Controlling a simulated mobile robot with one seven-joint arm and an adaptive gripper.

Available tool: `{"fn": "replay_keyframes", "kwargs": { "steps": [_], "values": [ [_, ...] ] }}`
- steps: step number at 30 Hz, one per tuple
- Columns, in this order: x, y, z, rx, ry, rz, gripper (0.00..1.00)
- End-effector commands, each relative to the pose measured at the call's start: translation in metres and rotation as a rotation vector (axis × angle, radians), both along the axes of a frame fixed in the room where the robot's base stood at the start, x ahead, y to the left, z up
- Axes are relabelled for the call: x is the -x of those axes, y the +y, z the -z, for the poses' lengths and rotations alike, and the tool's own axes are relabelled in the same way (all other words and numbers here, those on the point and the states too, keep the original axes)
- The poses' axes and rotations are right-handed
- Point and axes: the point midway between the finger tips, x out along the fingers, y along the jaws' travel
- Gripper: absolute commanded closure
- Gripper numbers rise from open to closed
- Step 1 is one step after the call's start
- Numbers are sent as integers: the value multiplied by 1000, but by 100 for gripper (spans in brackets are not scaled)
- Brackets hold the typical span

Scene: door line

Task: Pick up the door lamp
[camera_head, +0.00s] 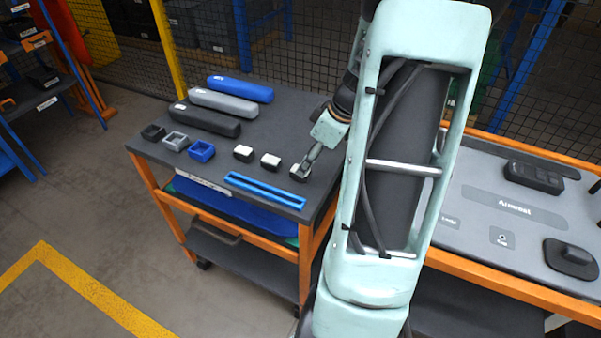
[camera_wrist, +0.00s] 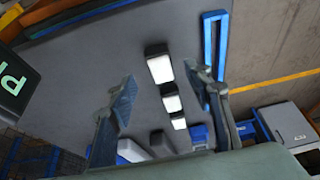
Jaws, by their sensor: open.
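Three small black blocks with white tops, which look like the door lamps, stand in a row on the dark tabletop (camera_head: 262,120). The nearest lamp (camera_head: 297,175) to my gripper is at the right end of the row and partly hidden by it. In the wrist view this lamp (camera_wrist: 160,68) shows between my fingertips, with a gap on each side. My gripper (camera_head: 306,166) is open and points down at it; I cannot tell whether the fingertips reach beside it. The middle lamp (camera_head: 270,160) and left lamp (camera_head: 243,153) stand apart from it.
A blue slotted frame (camera_head: 265,190) lies along the front edge. Black, grey and blue open housings (camera_head: 174,140) and long rounded covers (camera_head: 224,104) are to the left. A second bench (camera_head: 470,235) with labelled areas and black parts is at right. Mesh fencing stands behind.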

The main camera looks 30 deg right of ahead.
Motion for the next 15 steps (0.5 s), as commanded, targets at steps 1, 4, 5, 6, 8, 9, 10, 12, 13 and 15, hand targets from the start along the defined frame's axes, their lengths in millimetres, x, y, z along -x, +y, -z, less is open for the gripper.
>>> {"fn": "replay_keyframes", "kwargs": {
  "steps": [1,4,5,6,8,9,10,12,13,15],
  "values": [
    [-1,1,2,-1,0,0,54],
    [-4,3,8,-1,1,-2,54],
    [-5,5,11,-2,2,-2,54],
    [-8,7,15,-1,2,-3,54],
    [-12,9,22,-2,2,-3,54],
    [-14,11,27,-2,3,-2,54],
    [-16,12,31,-3,3,-2,54],
    [-18,13,39,-1,2,-1,54],
    [-19,13,42,-1,2,-2,54],
    [-21,14,45,0,0,-1,54]
  ]
}}
